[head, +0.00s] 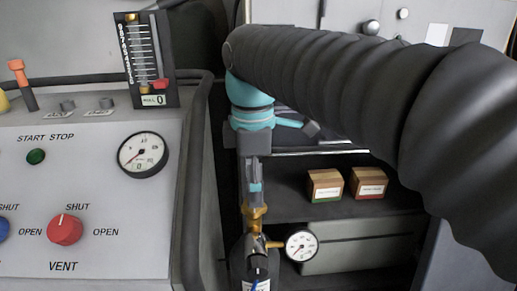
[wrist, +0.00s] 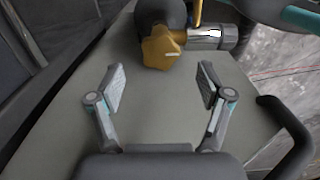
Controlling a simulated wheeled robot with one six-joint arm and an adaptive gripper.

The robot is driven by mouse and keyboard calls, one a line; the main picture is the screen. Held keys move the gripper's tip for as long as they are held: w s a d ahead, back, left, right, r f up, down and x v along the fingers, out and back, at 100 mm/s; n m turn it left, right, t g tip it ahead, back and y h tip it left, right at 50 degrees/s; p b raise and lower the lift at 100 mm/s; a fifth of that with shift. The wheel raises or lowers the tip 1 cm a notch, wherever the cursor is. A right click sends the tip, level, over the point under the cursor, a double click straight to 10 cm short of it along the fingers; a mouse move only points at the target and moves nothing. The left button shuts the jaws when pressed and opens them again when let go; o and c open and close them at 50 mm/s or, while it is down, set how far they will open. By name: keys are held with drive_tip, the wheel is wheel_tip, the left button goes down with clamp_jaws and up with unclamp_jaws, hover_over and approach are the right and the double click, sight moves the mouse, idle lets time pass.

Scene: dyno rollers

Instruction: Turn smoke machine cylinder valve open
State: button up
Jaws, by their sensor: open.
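A dark cylinder (head: 240,262) with a brass valve (head: 256,214) on top stands at the bottom centre of the head view. A small round gauge (head: 301,245) sticks out to the right of the valve. In the wrist view the brass valve knob (wrist: 160,47), with a pale line on its face, lies ahead of my gripper (wrist: 162,80). My gripper's two fingers are spread and empty, one to each side of the knob's line and short of it. In the head view my gripper (head: 254,190) points down just above the valve; its fingertips are hard to make out.
On the left is a grey panel with a red VENT knob (head: 65,229), a green button (head: 36,156) and a gauge (head: 143,155). Two small boxes (head: 325,185) (head: 369,183) sit on a dark shelf behind at right. A black handle (wrist: 287,135) shows in the wrist view.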

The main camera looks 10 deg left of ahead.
wheel_tip(320, 180, up, 8)
idle(0.4)
drive_tip(key=s+d+f+m+t, duration=0.2)
drive_tip(key=s+d+f+m, duration=0.2)
drive_tip(key=d+f+m, duration=0.6)
drive_tip(key=s+d+f+m+t, duration=0.3)
drive_tip(key=s+d+f+m, duration=0.2)
drive_tip(key=d+f+m, duration=0.5)
drive_tip(key=d, duration=0.4)
drive_tip(key=shift+m+t, duration=0.3)
drive_tip(key=shift+m, duration=0.1)
drive_tip(key=shift+d, duration=0.1)
